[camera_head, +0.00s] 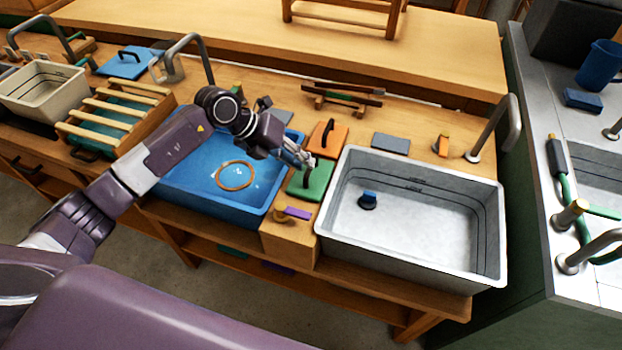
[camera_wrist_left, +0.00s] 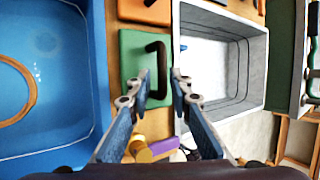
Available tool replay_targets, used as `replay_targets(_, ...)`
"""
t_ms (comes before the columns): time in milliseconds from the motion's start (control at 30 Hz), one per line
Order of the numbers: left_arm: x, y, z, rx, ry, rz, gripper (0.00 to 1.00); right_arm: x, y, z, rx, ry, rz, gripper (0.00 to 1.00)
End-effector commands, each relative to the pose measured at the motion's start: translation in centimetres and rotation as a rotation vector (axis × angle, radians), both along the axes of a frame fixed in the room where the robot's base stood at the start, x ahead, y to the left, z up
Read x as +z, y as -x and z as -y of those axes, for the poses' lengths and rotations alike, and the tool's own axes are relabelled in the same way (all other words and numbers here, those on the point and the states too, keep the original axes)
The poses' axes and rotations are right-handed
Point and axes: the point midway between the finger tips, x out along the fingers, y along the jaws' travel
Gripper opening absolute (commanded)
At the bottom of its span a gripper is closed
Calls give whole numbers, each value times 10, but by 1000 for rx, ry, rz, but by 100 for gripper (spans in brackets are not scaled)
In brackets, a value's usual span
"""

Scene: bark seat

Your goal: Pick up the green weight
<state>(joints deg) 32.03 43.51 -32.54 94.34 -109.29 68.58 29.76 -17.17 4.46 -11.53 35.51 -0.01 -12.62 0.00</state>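The green weight (camera_head: 318,186) is a flat green square block with a dark arched handle on top. It rests on the wooden counter between the blue basin and the grey sink. In the left wrist view the green weight (camera_wrist_left: 130,62) lies ahead, its dark handle beside the tip of the left-hand finger. My left gripper (camera_head: 306,160) hovers over the far side of the block. Contact with the handle cannot be told. My right gripper does not show.
A blue basin (camera_head: 185,190) with an orange ring is left of the weight. A grey sink (camera_head: 425,225) holding a small blue object is on the right. An orange block (camera_head: 328,138) with a handle sits behind. A purple-and-yellow object (camera_head: 294,213) lies in front.

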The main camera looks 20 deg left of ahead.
Motion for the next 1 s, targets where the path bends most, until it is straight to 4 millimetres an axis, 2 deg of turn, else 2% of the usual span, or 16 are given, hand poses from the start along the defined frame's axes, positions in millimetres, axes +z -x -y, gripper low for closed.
replay_targets(33, -10, -4, 6, -1, 2, 0, 19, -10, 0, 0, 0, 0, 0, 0)
replay_targets(200, -27, -14, 17, -2, 2, 0, 19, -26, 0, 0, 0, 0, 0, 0)
replay_targets(567, -31, -17, 23, -1, 2, 0, 19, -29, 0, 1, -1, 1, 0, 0)
replay_targets(600, -31, -17, 23, -1, 2, 0, 18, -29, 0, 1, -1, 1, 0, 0)
replay_targets(767, -31, -17, 23, -1, 2, 0, 1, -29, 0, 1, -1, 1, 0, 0)
replay_targets(1000, -31, -17, 22, -1, 2, -1, 0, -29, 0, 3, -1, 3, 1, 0)
